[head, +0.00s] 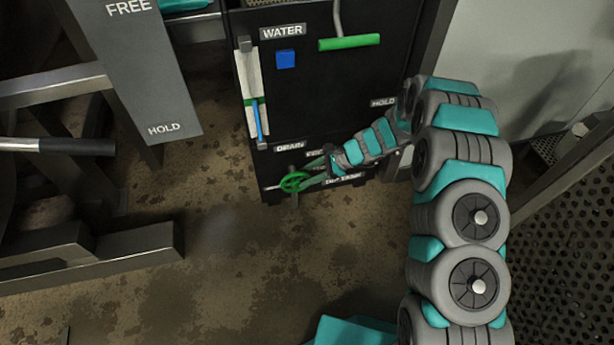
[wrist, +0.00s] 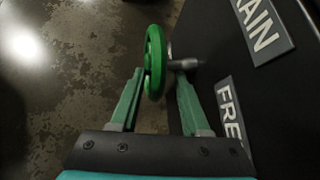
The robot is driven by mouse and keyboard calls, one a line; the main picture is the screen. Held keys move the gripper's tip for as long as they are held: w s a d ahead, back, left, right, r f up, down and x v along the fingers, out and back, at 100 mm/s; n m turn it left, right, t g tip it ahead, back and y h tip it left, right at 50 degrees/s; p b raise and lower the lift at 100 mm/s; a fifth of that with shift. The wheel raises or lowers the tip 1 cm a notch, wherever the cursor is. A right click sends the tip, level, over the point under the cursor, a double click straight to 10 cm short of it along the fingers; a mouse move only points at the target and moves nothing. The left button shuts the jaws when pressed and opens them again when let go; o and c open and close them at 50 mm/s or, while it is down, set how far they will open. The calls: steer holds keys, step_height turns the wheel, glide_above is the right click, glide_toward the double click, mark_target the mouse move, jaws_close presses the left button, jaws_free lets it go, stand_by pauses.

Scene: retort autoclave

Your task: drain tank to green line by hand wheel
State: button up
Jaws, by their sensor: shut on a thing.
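The green hand wheel (head: 294,182) sits under the DRAIN label (head: 289,146) low on the black panel. In the wrist view the wheel (wrist: 154,60) shows edge-on, its shaft running right to the panel. My gripper (head: 310,172) is shut on the wheel; in the wrist view its two green fingers (wrist: 160,76) lie on either side of the rim. The blue water column (head: 260,123) reaches up to about that line.
A blue square (head: 286,59) and a green-gripped bar handle (head: 349,42) are higher on the panel. At left stand a grey FREE/HOLD plate (head: 150,75), a black-gripped lever (head: 75,146) and metal beams (head: 100,255). The stained floor (head: 260,260) before the panel is clear.

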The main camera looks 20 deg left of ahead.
steer(key=shift+o, duration=0.7)
steer(key=shift+w, duration=0.15)
steer(key=shift+s, duration=0.2)
steer(key=v, duration=0.8)
